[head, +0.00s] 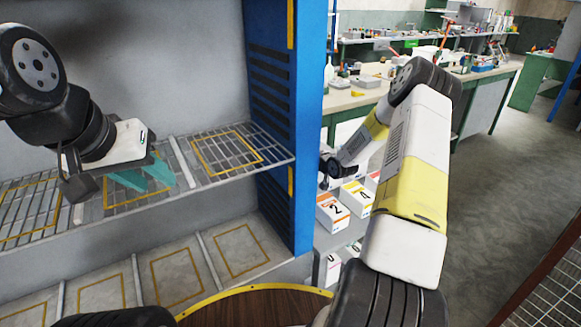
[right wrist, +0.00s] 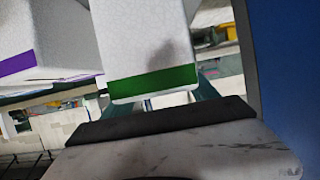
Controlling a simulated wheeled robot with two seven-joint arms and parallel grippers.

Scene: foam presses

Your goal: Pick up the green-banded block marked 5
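A white block with a green band (right wrist: 152,70) fills the middle of the right wrist view, close to my right gripper (right wrist: 150,100). No number shows on its visible face. Teal finger parts show beside and below the block, partly hidden by it, so I cannot tell whether they grip it. In the head view the right arm reaches past the blue post toward white numbered blocks; its fingers are not clear there. My left gripper (head: 146,179) is open and empty, its teal fingers above the wire shelf at the left.
A purple-banded block (right wrist: 40,50) stands left of the green-banded one. Blocks marked 2 (head: 333,212) and 4 (head: 357,197) show beyond the blue post (head: 292,110). The wire shelf (head: 225,150) has empty yellow-outlined spots. A cluttered workbench (head: 350,102) stands behind.

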